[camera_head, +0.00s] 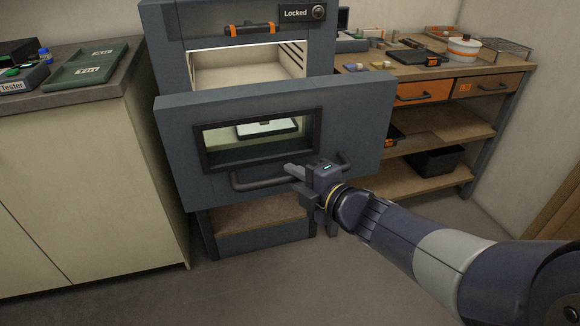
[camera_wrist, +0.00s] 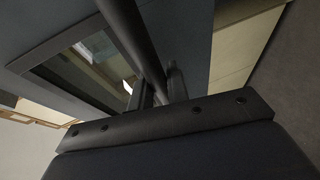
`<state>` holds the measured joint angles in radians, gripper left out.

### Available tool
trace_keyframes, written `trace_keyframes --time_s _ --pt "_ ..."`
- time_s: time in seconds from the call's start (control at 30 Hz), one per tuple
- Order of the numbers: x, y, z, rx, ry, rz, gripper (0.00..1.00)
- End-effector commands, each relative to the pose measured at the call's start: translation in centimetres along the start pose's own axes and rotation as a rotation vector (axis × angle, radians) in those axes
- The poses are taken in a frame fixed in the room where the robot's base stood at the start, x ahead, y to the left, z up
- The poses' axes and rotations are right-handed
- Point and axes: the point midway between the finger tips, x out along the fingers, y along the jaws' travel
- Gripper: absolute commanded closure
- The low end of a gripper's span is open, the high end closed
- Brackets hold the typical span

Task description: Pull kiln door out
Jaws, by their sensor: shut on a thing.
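The kiln door (camera_head: 358,116) is a blue-grey panel with a dark-framed window (camera_head: 258,155). It stands pulled out in front of the kiln body (camera_head: 163,40), and the pale kiln chamber (camera_head: 245,68) shows above and behind it. A dark bar handle (camera_head: 262,184) runs below the window. My gripper (camera_head: 301,177) is shut on the handle near its right part. In the wrist view the handle (camera_wrist: 133,38) passes between my gripper's fingers (camera_wrist: 160,90), with the door window (camera_wrist: 85,68) behind it. A light tray shows through the window.
A "Locked" label and round lock (camera_head: 318,12) sit at the kiln's top right. Grey floor (camera_head: 300,285) is open in front.

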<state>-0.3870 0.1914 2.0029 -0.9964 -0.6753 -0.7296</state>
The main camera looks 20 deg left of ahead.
Motion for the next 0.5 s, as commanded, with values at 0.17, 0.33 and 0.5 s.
trace_keyframes --time_s 0.17,0.33,0.5 --pt "-2.3 -0.7 -0.9 0.001 -0.002 -0.003 1.00" --pt "-3.4 -0.9 -1.4 0.002 -0.001 -0.003 1.00" --pt "-3.7 -0.9 -1.5 0.001 0.000 -0.003 1.00"
